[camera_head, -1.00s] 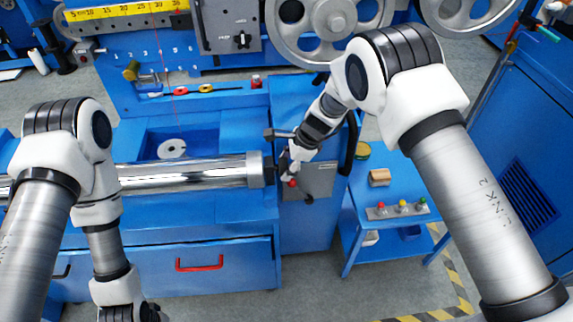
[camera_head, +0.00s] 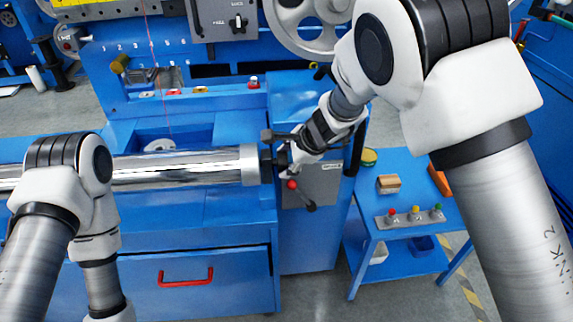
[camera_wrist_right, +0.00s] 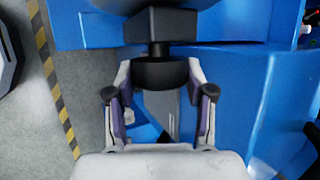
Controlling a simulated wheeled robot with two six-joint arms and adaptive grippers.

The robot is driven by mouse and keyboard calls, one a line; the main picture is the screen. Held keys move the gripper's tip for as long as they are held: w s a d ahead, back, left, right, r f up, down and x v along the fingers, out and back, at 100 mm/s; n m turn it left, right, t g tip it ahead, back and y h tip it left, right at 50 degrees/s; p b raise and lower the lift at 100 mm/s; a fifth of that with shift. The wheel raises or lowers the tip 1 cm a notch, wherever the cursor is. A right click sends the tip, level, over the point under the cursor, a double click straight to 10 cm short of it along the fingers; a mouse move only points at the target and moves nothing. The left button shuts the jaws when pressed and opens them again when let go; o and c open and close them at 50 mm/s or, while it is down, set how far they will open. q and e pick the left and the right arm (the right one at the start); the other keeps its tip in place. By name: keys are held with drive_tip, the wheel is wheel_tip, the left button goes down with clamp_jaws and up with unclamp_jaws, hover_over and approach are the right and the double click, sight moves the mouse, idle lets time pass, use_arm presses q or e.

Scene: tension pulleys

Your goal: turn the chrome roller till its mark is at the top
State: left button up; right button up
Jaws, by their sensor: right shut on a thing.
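The chrome roller (camera_head: 190,168) lies level across the blue bench, with a duller grey collar (camera_head: 250,164) at its right end. I cannot make out a mark on it. My right gripper (camera_head: 281,160) is at the roller's right end, against the dark end piece. In the right wrist view my right gripper (camera_wrist_right: 160,78) has one finger on each side of a black round hub (camera_wrist_right: 160,72), shut on it. The hub sits below a dark square neck. My left arm comes down at the left, and its gripper is below the picture.
A red-knobbed lever (camera_head: 300,192) is just below the right gripper. A blue side table (camera_head: 400,240) at the right holds a button box (camera_head: 410,217) and a wooden block (camera_head: 389,184). A spoked handwheel (camera_head: 310,22) stands behind. A red drawer handle (camera_head: 186,276) is below the bench.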

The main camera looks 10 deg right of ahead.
drive_tip(key=o, duration=1.2)
drive_tip(key=v, duration=1.2)
drive_tip(key=shift+d, duration=0.1)
